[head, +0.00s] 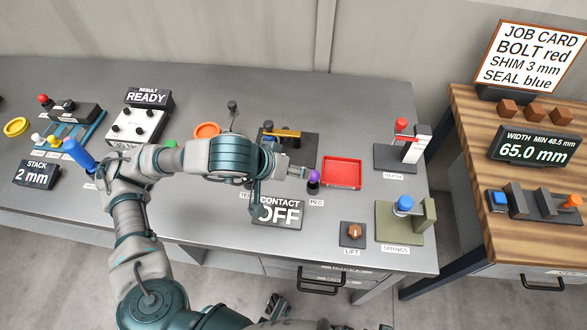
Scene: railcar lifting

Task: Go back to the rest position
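My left arm comes in from the lower left, bends above the grey workbench (345,95) and reaches right. My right gripper is not in view. My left forearm hides part of the bench behind the CONTACT display (278,212), which reads OFF.
A red tray (342,173) lies right of the gripper. The DEPTH stand (402,155), SPRINGS fixture (400,220) and LIFT knob (353,233) stand farther right. A dark fixture with a yellow bar (282,133) is behind. A wooden table (470,110) stands at the right.

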